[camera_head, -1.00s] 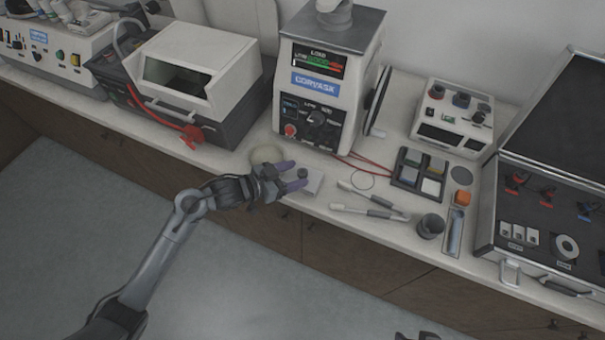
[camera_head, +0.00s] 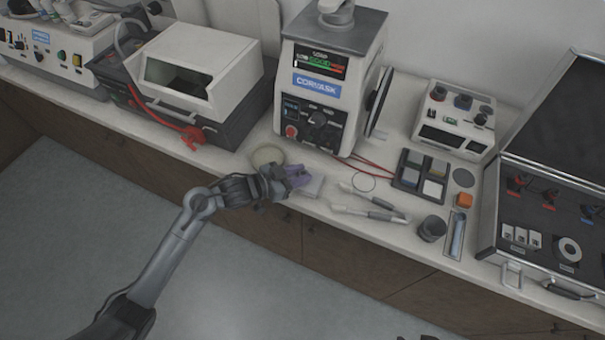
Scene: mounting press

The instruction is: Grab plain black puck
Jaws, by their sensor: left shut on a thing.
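My left gripper (camera_head: 299,176), with purple fingertips, is at the front of the bench, over a small light grey block (camera_head: 314,187). Its fingers are closed together on the plain black puck. The puck is hidden by the fingers in this view, and I cannot tell whether it still touches the block. My right gripper is not in view; only a dark sliver of something shows at the bottom edge.
A pale round dish (camera_head: 267,155) sits just behind the left gripper. The white press (camera_head: 325,85) stands behind. Tweezer-like tools (camera_head: 368,207), a dark cup (camera_head: 432,228) and a sample tray (camera_head: 407,184) lie to the right. An open case (camera_head: 545,215) is at far right.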

